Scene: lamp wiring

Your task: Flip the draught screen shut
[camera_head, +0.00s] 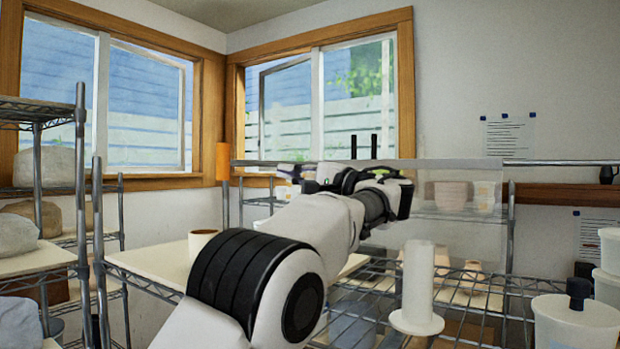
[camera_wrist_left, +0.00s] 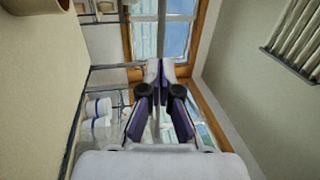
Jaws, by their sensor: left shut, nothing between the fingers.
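A see-through panel, which looks like the draught screen (camera_head: 455,230), stands upright at the wire rack in the head view, behind and right of my left arm. My left gripper (camera_head: 386,186) is in front of its upper left part; I cannot tell whether they touch. In the left wrist view my left gripper (camera_wrist_left: 160,68) is shut and empty, its fingertips together and pointing toward the window. The screen cannot be made out clearly there. My right gripper is out of view.
A white stand with an upright post (camera_head: 417,285) and a white tub (camera_head: 575,322) are at the front right. Wire shelves with wrapped lumps (camera_head: 55,167) are at the left.

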